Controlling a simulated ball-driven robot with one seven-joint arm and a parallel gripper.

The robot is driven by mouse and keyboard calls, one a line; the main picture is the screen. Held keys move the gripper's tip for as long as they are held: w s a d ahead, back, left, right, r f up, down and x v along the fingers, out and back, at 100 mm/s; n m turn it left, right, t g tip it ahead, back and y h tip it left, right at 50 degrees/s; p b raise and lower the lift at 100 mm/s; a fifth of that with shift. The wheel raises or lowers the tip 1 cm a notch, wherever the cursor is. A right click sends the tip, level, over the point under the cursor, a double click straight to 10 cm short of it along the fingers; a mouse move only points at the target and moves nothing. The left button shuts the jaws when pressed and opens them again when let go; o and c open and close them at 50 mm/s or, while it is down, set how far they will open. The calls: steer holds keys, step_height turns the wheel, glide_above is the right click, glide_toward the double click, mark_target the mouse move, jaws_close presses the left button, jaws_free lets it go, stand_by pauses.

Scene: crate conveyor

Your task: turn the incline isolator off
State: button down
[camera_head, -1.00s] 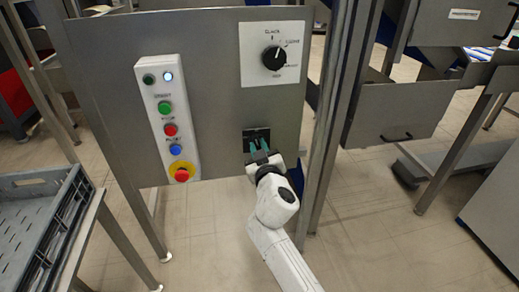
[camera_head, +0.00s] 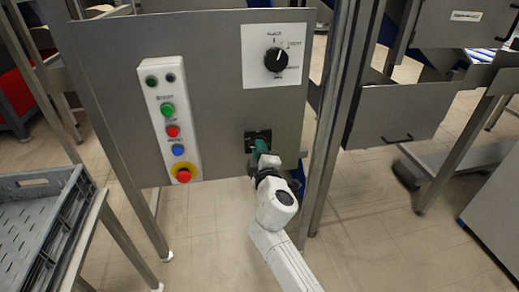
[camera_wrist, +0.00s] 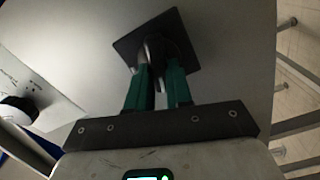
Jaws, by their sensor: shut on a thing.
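The isolator is a black square plate (camera_head: 248,137) low on the grey panel's right side, and it fills the top middle of the wrist view (camera_wrist: 128,46). My gripper (camera_head: 258,147) has its green fingers against the front of the isolator. In the wrist view the fingers (camera_wrist: 157,70) are shut around the isolator's handle in the middle of the plate. The plate looks tilted relative to the fingers there. The fingers hide most of the handle, so its exact angle is hard to tell.
A black selector knob (camera_head: 276,59) sits on a white plate above. A white button strip (camera_head: 172,110) with green, red and blue buttons and a red emergency stop (camera_head: 183,175) is on the left. A grey crate (camera_head: 62,182) stands at the left; a steel post (camera_head: 328,110) is close right.

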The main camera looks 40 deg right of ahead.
steer(key=shift+a+f+n, duration=0.1)
steer(key=shift+f+n, duration=0.05)
steer(key=shift+n, duration=1.45)
steer(key=c, duration=1)
jaws_free()
steer(key=p+v, duration=0.1)
steer(key=v, duration=0.9)
steer(key=shift+s+a, duration=0.25)
steer(key=shift+s, duration=0.05)
